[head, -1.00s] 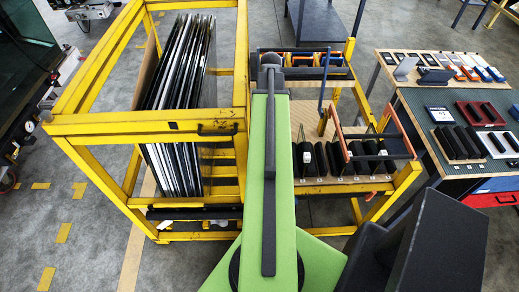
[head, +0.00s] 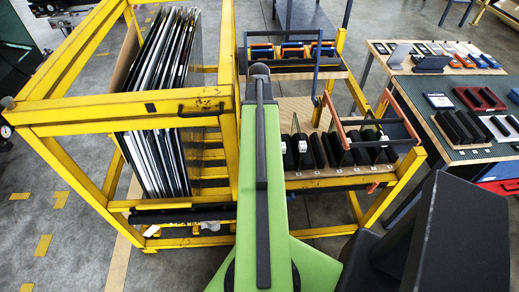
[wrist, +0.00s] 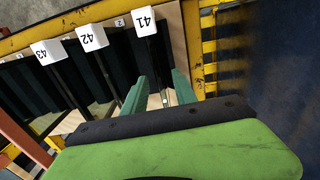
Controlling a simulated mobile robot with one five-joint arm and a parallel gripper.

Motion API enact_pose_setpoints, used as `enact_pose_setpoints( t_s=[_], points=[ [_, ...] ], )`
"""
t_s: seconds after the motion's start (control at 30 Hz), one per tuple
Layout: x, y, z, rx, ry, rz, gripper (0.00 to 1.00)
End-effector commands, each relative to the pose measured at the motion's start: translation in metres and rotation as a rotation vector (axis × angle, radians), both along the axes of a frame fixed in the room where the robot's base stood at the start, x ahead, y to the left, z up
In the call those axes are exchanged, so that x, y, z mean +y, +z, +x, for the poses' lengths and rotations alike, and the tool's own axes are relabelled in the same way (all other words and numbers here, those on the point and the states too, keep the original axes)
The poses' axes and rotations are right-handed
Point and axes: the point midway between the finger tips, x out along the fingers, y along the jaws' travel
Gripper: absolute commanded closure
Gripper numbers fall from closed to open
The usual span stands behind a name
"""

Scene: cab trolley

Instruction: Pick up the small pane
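My gripper (wrist: 160,92) shows in the wrist view with two teal fingers apart, pointing down at the slotted rack. A thin dark upright edge, which looks like a small pane (wrist: 156,72), runs from the white tag 41 (wrist: 145,21) toward the gap between the fingers. I cannot tell if either finger touches it. Tags 42 (wrist: 92,37) and 43 (wrist: 47,52) mark the neighbouring slots to the left. In the head view the rack of black dividers (head: 318,150) stands on the yellow trolley; my green arm hides the gripper there.
A yellow frame (head: 130,113) with several large upright panes (head: 165,100) stands left of my arm. An orange-red handle frame (head: 350,148) rises at the rack's right. A table (head: 480,70) with black, red and white blocks is further right.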

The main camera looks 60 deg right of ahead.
Motion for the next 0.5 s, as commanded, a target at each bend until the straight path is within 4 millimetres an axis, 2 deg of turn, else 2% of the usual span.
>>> enact_pose_setpoints(
  t_s=[0.27, 0.5],
  points=[
    [-0.001, -0.049, -0.003, -0.001, 0.000, -0.001, 0.66],
    [-0.001, -0.049, -0.003, -0.001, 0.000, -0.001, 0.66]
  ],
)
